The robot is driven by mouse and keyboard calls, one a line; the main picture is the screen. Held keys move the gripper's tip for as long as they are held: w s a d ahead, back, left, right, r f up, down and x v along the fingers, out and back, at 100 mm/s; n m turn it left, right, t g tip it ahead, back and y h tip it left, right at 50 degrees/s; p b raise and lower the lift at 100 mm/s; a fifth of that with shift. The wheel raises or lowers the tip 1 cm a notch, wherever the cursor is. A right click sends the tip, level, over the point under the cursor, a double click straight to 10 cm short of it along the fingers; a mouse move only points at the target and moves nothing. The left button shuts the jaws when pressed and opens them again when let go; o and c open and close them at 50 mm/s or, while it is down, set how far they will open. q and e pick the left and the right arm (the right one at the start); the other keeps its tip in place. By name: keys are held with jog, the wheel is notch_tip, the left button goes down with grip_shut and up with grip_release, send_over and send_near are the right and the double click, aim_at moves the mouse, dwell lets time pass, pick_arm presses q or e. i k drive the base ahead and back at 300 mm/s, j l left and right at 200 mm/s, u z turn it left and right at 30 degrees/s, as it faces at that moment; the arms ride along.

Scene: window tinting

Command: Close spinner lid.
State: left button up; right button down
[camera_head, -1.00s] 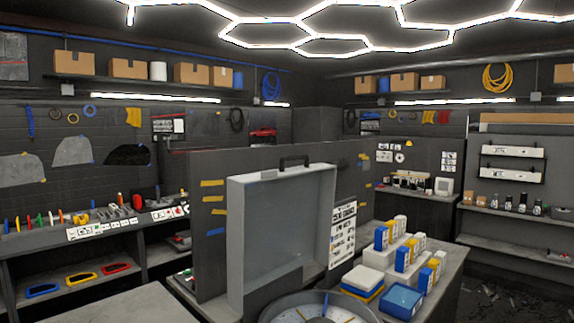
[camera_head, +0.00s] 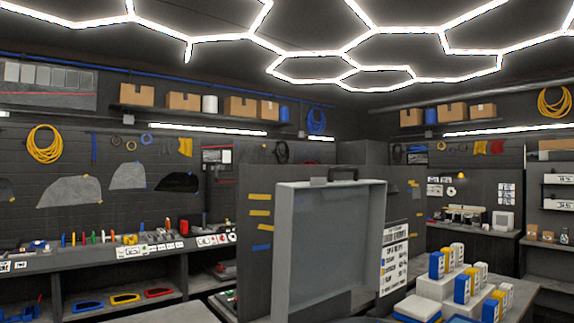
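The spinner lid (camera_head: 332,245) is a large, shallow, grey-framed panel with a dark handle (camera_head: 343,174) on its top edge. It stands upright, open, at the middle of the view. The spinner's round tub below it is almost wholly cut off by the bottom edge of the picture. Neither of my grippers shows in the view, so I cannot see where they are relative to the lid.
To the right, a table holds blue, white and yellow boxes (camera_head: 463,280) on white blocks. A dark partition (camera_head: 258,215) with yellow and blue tape strips stands behind the lid. A tool bench (camera_head: 110,262) runs along the left wall.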

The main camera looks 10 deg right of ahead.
aim_at(285, 192)
jog(key=i+l+u, duration=0.15)
jog(key=l+u, duration=1.3)
jog(key=l, duration=0.15)
